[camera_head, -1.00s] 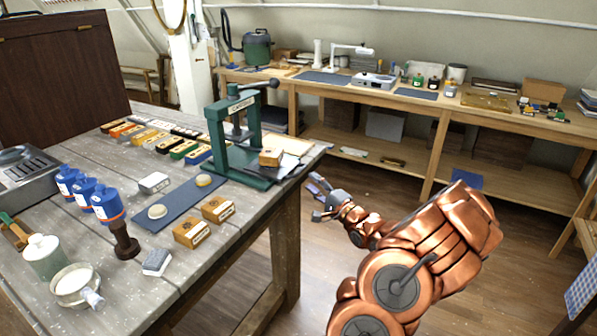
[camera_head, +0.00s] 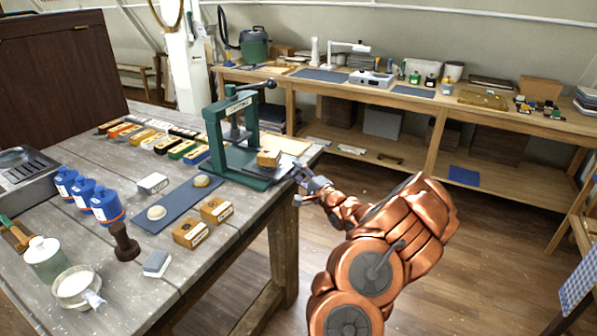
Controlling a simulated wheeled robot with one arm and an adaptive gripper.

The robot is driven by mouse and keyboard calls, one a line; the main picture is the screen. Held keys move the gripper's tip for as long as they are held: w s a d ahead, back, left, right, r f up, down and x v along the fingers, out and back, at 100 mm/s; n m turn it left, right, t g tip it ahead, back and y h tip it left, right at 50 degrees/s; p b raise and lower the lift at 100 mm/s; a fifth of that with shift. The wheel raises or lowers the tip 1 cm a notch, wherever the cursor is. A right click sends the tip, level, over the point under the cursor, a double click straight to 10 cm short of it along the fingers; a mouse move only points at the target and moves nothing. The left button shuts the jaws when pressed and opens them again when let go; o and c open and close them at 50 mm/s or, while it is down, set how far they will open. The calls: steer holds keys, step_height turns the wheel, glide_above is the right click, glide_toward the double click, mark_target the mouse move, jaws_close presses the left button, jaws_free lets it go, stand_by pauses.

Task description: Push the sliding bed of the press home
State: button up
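The green press (camera_head: 219,140) stands at the right end of the grey wooden table, with a screw and a black-knobbed handle on top. Its green base (camera_head: 246,172) reaches toward the table's right edge, and a small wooden block (camera_head: 269,158) sits at that end. I cannot clearly tell the sliding bed from the base. My gripper (camera_head: 299,187) is just off the table's right edge, close to the right end of the press base. Its fingers look spread apart with nothing between them. Whether a finger touches the press is too small to tell.
On the table (camera_head: 130,284) are wooden blocks (camera_head: 192,232), a blue mat (camera_head: 180,205) with two pale round pads, blue bottles (camera_head: 105,206) and rows of coloured blocks. A long workbench (camera_head: 400,97) runs along the back wall. Open floor (camera_head: 478,247) lies to the right.

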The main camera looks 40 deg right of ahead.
jaws_close()
stand_by(0.3)
stand_by(0.5)
